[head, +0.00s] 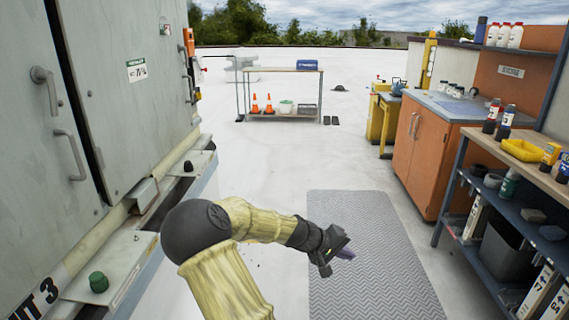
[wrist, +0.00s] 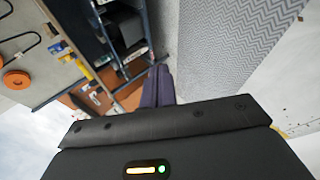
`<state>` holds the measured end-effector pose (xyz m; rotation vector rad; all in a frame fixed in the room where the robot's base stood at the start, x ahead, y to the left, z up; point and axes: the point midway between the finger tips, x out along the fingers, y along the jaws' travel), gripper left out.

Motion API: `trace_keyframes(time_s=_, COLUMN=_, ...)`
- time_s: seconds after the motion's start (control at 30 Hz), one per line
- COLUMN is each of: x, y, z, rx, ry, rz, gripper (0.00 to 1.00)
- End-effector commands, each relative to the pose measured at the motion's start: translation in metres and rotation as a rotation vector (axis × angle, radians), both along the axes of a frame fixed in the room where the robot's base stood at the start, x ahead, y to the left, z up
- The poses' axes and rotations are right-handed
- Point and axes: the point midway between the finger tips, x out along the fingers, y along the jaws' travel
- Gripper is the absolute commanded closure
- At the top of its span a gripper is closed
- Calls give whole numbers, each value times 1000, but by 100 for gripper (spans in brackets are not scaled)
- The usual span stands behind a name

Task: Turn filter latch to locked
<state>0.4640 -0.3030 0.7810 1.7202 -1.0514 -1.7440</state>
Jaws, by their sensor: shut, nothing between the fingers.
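My gripper (head: 346,253) is held out in front of me above the grey patterned mat, well to the right of the grey-green cooler unit (head: 125,65). Its purple fingers (wrist: 158,86) are together and empty in the wrist view. The unit's doors carry a bent grey upper handle (head: 45,88) and a lower handle (head: 70,155). I cannot make out which part is the filter latch, or its position. The wrist view faces away from the unit's doors, toward shelving.
The mat (head: 345,215) and pale roof around it are clear. A shelf unit (head: 515,165) and orange cabinet (head: 428,150) line the right. A ledge (head: 120,262) with a green knob (head: 98,282) juts from the unit. A cart (head: 285,70) stands behind.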

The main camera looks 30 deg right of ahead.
Motion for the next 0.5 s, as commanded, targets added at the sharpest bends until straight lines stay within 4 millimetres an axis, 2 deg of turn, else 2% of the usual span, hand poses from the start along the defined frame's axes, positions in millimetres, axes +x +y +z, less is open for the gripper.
trace_keyframes(time_s=0.1, x=-18, y=38, z=-30, rx=201, ry=-44, rz=-11, gripper=100)
trace_keyframes(time_s=0.2, x=-28, y=76, z=-44, rx=350, ry=-78, rz=0, gripper=100)
trace_keyframes(time_s=0.37, x=-44, y=143, z=-47, rx=558, ry=-128, rz=47, gripper=100)
trace_keyframes(time_s=0.5, x=-60, y=200, z=-35, rx=703, ry=-171, rz=113, gripper=100)
